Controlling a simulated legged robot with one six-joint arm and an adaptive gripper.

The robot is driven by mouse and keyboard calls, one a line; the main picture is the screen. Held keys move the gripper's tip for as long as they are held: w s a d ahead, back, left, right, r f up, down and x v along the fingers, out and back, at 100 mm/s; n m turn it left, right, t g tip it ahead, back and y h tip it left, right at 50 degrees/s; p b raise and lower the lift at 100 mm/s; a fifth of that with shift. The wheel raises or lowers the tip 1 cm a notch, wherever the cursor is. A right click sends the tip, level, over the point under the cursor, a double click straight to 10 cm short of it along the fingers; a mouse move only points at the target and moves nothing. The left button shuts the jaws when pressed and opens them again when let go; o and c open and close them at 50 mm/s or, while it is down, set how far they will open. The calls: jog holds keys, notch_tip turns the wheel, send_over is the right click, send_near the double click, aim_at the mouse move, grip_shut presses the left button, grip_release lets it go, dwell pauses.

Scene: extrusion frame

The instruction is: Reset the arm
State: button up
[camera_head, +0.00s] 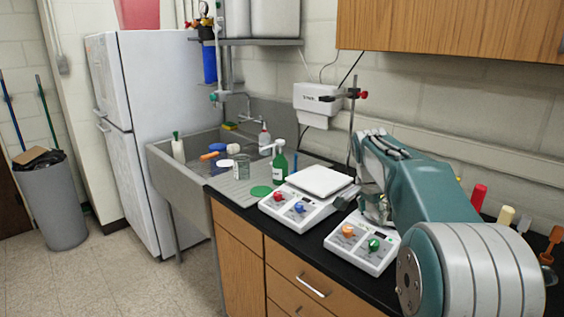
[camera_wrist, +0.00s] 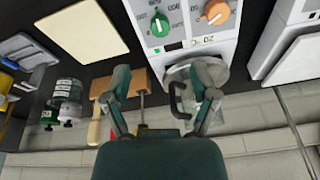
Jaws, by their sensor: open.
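My arm (camera_head: 435,195), teal and grey, reaches in from the right over the black counter. My gripper (camera_head: 358,200) is low, beside the stirrer with orange and green knobs (camera_head: 352,240). In the wrist view, my gripper (camera_wrist: 166,92) shows two spread fingers, open. A clear glass vessel with a handle (camera_wrist: 185,88) appears between and behind the fingers, near the right one. I cannot tell whether it touches a finger. The stirrer's knobs also show at the top of the wrist view (camera_wrist: 186,25).
A white-topped hot plate (camera_head: 300,203) stands left of the stirrer. A green bottle (camera_head: 279,162) and the sink (camera_head: 180,185) are farther left. Upright tools, one red-handled (camera_head: 478,196), stand behind the arm. A wooden cabinet (camera_head: 460,30) hangs above.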

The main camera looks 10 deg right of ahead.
jog(key=s+a+r+n+t+y, duration=0.15)
jog(key=s+a+n, duration=0.4)
jog(key=s, duration=0.65)
jog(key=s+a+n+t, duration=0.2)
jog(key=s+a+n, duration=0.3)
jog(key=s, duration=0.7)
jog(key=s+a+f+n, duration=0.2)
jog(key=s+a+f, duration=0.1)
jog(key=s+f, duration=0.2)
jog(key=s+y, duration=0.1)
jog(key=s, duration=0.1)
jog(key=shift+s, duration=0.4)
